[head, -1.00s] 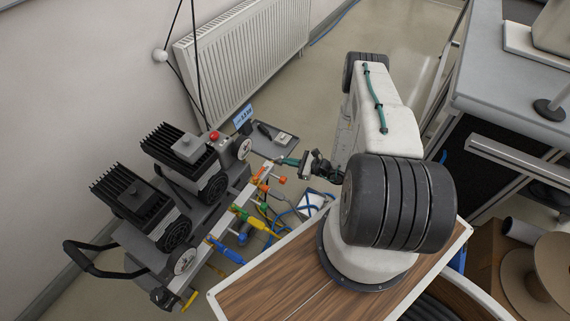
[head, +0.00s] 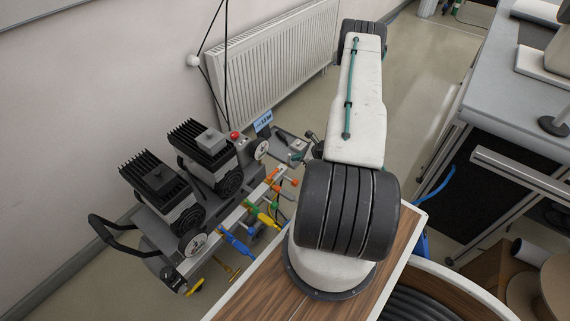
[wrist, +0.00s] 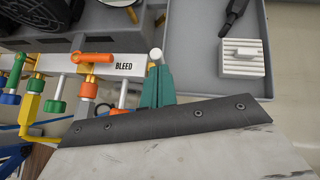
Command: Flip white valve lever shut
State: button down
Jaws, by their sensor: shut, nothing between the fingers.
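In the wrist view a pale manifold bar (wrist: 140,66) marked BLEED runs across the left. A white rounded piece (wrist: 156,55), which looks like the white valve lever, stands at the bar's right end. My gripper (wrist: 157,84) has teal fingers, shut and empty, with their tips right by this piece. I cannot tell whether they touch it. In the head view my gripper (head: 298,154) is partly hidden by my arm, at the far end of the manifold. The white lever cannot be made out there.
An orange lever (wrist: 92,57) sits left of the BLEED label. Orange and green knobs hang below the bar. A grey tray (wrist: 215,80) with a white block (wrist: 243,57) lies to the right. In the head view, pumps with a red button (head: 234,135) stand behind the manifold.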

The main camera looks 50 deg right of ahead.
jog(key=shift+w+r, duration=0.15)
jog(key=shift+w, duration=0.2)
dwell(0.4)
jog(key=s+f+v, duration=0.1)
jog(key=v, duration=1.2)
jog(key=shift+d, duration=0.25)
jog(key=shift+f, duration=0.15)
